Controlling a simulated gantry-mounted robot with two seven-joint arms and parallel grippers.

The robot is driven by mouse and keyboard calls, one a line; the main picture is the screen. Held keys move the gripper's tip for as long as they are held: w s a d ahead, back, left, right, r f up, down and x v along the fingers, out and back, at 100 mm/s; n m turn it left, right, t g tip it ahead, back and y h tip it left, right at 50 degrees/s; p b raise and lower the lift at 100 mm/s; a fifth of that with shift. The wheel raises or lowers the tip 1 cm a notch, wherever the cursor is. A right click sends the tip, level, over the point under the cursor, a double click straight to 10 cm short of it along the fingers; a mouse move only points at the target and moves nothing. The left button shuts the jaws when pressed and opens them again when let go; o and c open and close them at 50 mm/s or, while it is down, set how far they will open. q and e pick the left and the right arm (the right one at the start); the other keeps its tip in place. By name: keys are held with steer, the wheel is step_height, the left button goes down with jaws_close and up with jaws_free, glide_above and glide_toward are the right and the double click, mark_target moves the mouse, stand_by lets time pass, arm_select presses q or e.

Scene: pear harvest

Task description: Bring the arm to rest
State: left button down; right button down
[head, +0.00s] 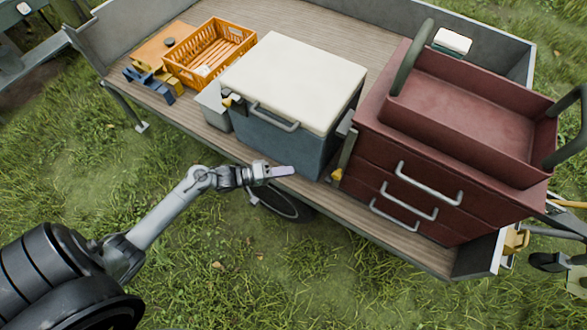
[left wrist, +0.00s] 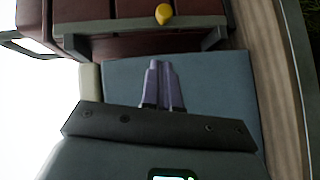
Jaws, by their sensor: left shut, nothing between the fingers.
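My left arm reaches in from the lower left in the head view. My left gripper (head: 284,171) is at its end, in front of the blue-grey cooler (head: 283,142) and near the trailer bed's front edge. The gripper's pale purple fingers also show in the left wrist view (left wrist: 163,84). They lie side by side, shut with nothing between them, against the view of the cooler's blue-grey side (left wrist: 215,82). I cannot tell how far they are from it. My right gripper is in neither view.
The trailer bed (head: 395,240) carries the white-lidded cooler, a dark red drawer cabinet (head: 385,170) with an open tray top, and an orange crate (head: 250,37). A small yellow piece (head: 337,175) sits between cooler and cabinet. Open grass (head: 230,270) lies in front.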

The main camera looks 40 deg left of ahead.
arm_select(q)
steer(key=shift+s, duration=0.15)
stand_by(0.3)
steer(key=s+d+m+g+y, duration=0.1)
steer(key=s+d, duration=0.3)
steer(key=d, duration=0.3)
steer(key=s+d+m+y, duration=0.1)
steer(key=s+d, duration=0.2)
steer(key=d, duration=0.3)
steer(key=s+a+r+m+g+y, duration=0.4)
steer(key=s+r+m+g+y, duration=0.35)
steer(key=s, duration=0.35)
step_height(320, 180, up, 27)
steer(key=m+p, duration=0.1)
steer(key=p, duration=2.6)
steer(key=shift+s+g, duration=0.3)
steer(key=shift+g, duration=0.05)
steer(key=shift+r+h, duration=0.1)
steer(key=shift+h, duration=0.15)
